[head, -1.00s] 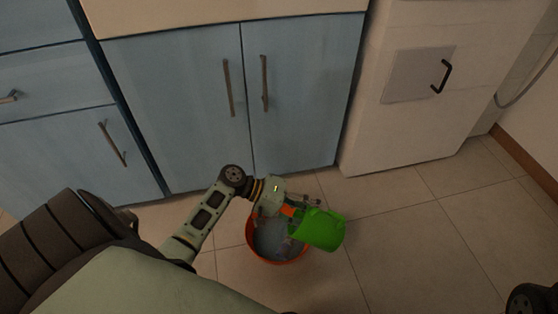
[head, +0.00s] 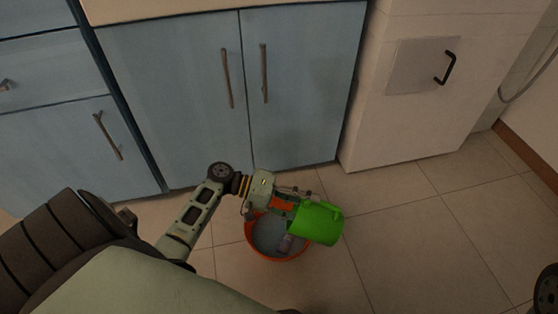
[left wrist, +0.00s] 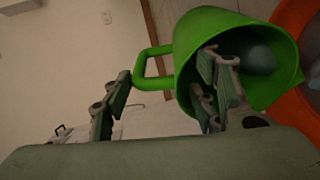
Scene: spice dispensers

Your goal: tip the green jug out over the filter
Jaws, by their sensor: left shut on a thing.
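The green jug (head: 322,224) is tilted on its side above the right part of a round orange-rimmed container (head: 254,244) with a grey inside, which looks like the filter. My left gripper (head: 288,204) is shut on the jug, above the container's back edge. In the left wrist view the jug (left wrist: 190,40) shows its open mouth and handle. One finger of my left gripper (left wrist: 165,95) reaches into the mouth, the other is outside near the handle. A pale bluish thing (left wrist: 258,55) shows inside the jug.
A small greyish object (head: 287,243) shows inside the container. Blue cabinets (head: 180,110) and a white unit (head: 410,120) with a black handle stand behind.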

